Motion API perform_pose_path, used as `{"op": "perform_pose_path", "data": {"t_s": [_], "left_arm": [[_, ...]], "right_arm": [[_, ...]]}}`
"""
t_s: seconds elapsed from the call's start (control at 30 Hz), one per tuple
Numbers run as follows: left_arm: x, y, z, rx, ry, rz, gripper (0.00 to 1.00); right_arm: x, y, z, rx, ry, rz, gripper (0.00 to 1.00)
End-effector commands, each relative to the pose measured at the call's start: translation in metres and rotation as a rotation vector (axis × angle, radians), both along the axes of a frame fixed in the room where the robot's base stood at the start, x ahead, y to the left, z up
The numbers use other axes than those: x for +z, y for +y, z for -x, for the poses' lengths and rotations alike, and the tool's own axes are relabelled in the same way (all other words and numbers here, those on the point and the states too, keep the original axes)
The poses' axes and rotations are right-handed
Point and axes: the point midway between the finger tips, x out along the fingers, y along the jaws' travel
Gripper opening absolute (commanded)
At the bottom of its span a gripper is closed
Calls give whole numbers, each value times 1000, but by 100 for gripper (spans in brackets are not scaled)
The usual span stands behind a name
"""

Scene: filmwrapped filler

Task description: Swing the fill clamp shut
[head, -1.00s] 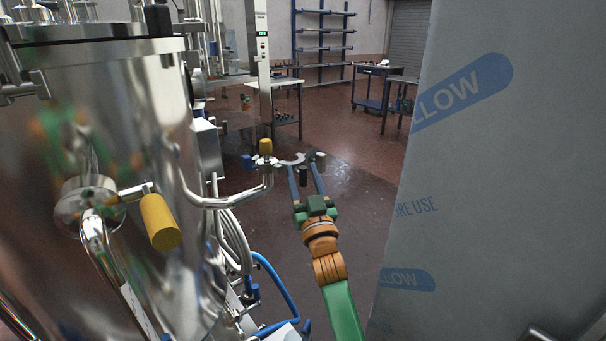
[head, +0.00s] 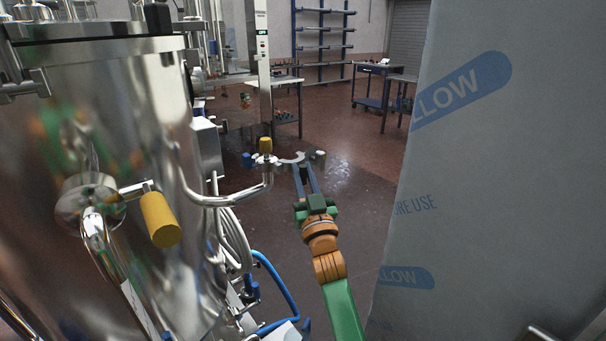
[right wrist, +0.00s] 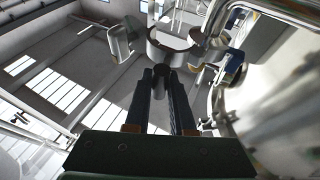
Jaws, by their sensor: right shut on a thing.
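The fill clamp (head: 292,160) is a metal piece with a curved open jaw beside the end of the bent steel pipe (head: 240,198). A dark cylindrical grip (head: 304,171) hangs below the curved jaw. My right gripper (head: 306,178) is shut on this dark grip. In the right wrist view, the grip (right wrist: 160,78) is between the fingertips, with a curved metal part (right wrist: 168,45) just beyond. The fingers partly hide the grip. My left gripper is not in view.
A large steel tank (head: 110,130) fills the left. A grey printed wrapped block (head: 500,200) fills the right. Open floor lies behind the clamp.

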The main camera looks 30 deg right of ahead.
Motion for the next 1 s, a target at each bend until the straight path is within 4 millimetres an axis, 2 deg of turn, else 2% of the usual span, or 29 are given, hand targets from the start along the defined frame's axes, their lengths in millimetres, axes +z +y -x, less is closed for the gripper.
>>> {"op": "perform_pose_path", "data": {"t_s": [0.67, 1.0], "left_arm": [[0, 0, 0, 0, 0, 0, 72], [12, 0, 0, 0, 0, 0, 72]], "right_arm": [[-2, 0, 0, 1, 4, -1, 0], [0, -8, -4, 128, 3, 2, 0]]}}
